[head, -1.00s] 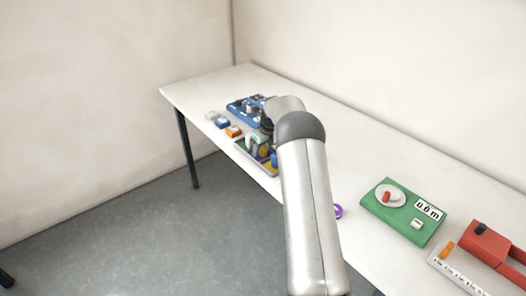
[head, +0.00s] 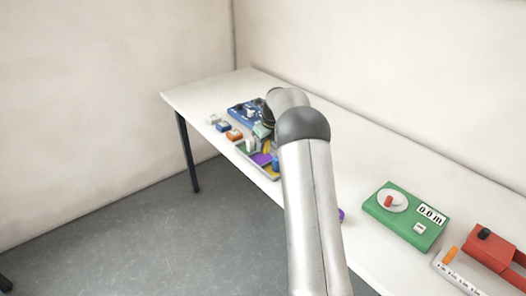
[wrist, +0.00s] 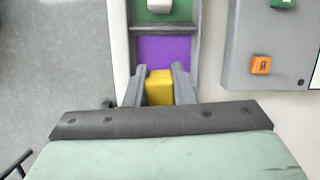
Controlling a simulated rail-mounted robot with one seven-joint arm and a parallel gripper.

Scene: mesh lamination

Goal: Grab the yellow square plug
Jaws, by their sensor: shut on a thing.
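The yellow square plug (wrist: 159,88) shows in the wrist view between the two dark fingers of my gripper (wrist: 160,80). The fingers are shut on its sides. The plug is in front of a purple compartment (wrist: 163,50) of a dark-framed tray (wrist: 131,30). I cannot tell whether it still touches the tray. In the head view my gripper (head: 262,130) is above the tray (head: 243,152), partly hidden by my own arm, and the plug cannot be made out clearly there.
A blue board (head: 236,110) stands behind the tray. Orange (head: 234,134), blue (head: 223,126) and white (head: 212,119) blocks lie along the table's left edge. A green device (head: 405,217) and a red one (head: 490,250) are at the right.

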